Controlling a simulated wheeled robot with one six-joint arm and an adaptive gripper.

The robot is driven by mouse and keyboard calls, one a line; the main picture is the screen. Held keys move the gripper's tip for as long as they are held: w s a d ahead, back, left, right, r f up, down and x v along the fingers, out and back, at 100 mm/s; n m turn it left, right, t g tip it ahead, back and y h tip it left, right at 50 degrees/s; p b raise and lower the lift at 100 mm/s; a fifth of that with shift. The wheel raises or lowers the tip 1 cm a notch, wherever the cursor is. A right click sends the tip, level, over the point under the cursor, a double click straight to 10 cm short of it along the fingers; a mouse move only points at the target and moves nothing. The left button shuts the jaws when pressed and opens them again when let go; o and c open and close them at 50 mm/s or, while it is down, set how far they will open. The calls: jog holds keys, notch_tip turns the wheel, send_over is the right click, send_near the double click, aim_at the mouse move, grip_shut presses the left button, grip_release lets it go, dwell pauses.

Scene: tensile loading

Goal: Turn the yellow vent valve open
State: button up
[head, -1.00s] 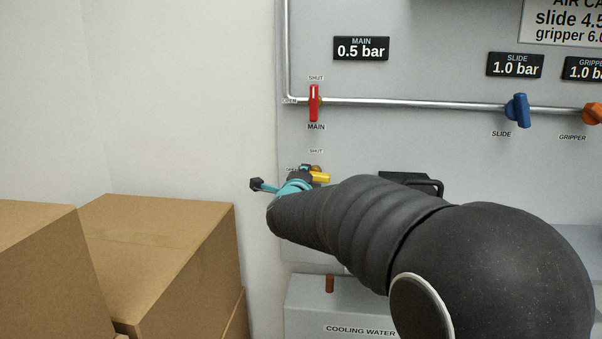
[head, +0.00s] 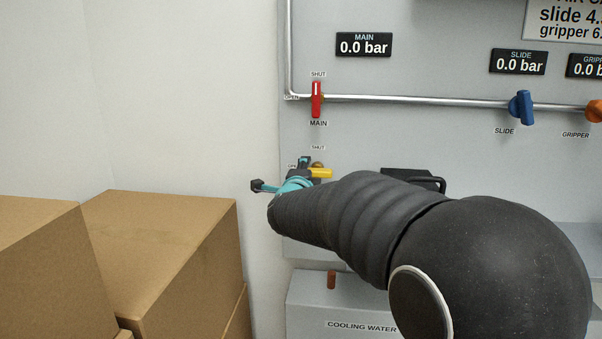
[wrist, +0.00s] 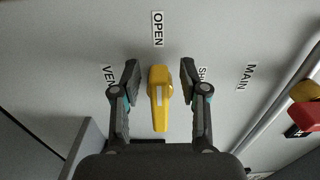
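The yellow vent valve (head: 321,173) is on the wall panel below the red main valve. In the head view its handle lies level, pointing right, with the SHUT label above and the OPEN label to the left, partly covered by my gripper. In the wrist view the yellow handle (wrist: 159,100) lies in line with the OPEN label (wrist: 157,29). My gripper (wrist: 159,79) is open, with one finger on each side of the handle. A narrow gap shows on both sides. My arm hides part of the panel below the valve.
The red main valve (head: 316,99) stands upright at SHUT. The blue slide valve (head: 521,107) and an orange valve (head: 595,111) are to the right along the pipe (head: 420,101). The main gauge (head: 364,45) and slide gauge (head: 518,62) read 0.0 bar. Cardboard boxes (head: 175,260) stand at left.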

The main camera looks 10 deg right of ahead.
jog(key=shift+d, duration=0.1)
jog(key=shift+s, duration=0.1)
jog(key=v, duration=1.1)
jog(key=shift+s, duration=0.35)
